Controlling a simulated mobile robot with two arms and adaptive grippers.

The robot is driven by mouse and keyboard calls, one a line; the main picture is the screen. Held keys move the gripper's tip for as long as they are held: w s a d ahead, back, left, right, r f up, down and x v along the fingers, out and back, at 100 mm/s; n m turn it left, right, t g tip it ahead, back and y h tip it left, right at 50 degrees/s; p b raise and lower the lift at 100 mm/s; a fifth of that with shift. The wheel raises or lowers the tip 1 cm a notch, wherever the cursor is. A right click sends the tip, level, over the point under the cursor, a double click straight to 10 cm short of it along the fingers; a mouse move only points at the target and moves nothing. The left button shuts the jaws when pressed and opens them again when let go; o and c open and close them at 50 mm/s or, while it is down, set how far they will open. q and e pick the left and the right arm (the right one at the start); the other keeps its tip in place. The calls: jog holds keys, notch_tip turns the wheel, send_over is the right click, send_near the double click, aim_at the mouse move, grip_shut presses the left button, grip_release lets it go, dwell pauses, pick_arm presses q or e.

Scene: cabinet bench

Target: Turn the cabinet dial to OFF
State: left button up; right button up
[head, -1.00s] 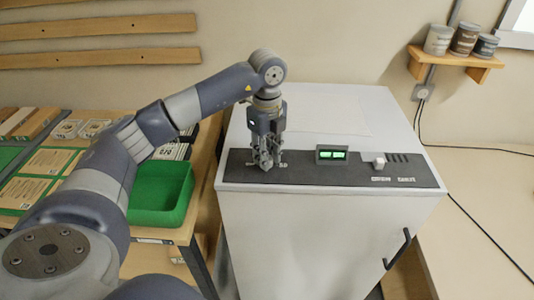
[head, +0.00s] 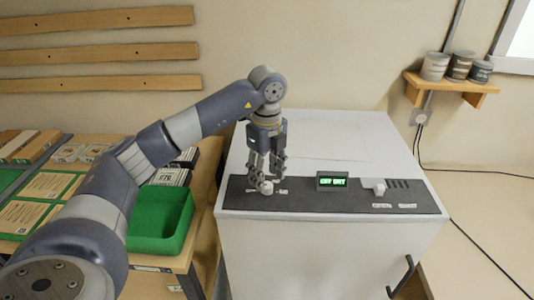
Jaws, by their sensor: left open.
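The white cabinet (head: 320,250) has a dark control panel (head: 300,203) along its top front edge. A small pale dial knob (head: 267,188) sits near the panel's left end, with light label marks beside it too small to read. My left gripper (head: 269,176) points down over this knob with its fingers spread. The knob shows between and just below the fingertips, and I cannot tell whether they touch it. The dial's pointing direction is not readable. A small display (head: 332,181) with green lettering stands right of the dial. My right gripper is out of view.
A green bin (head: 160,218) stands on the bench at the left. A shelf with cans (head: 452,86) is on the wall. The cabinet's flat top behind the panel is clear.

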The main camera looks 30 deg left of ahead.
aim_at(267, 185)
pick_arm(q)
notch_tip(267, 185, up, 10)
jog(key=shift+f, duration=0.25)
jog(key=shift+s+f, duration=0.1)
dwell(0.6)
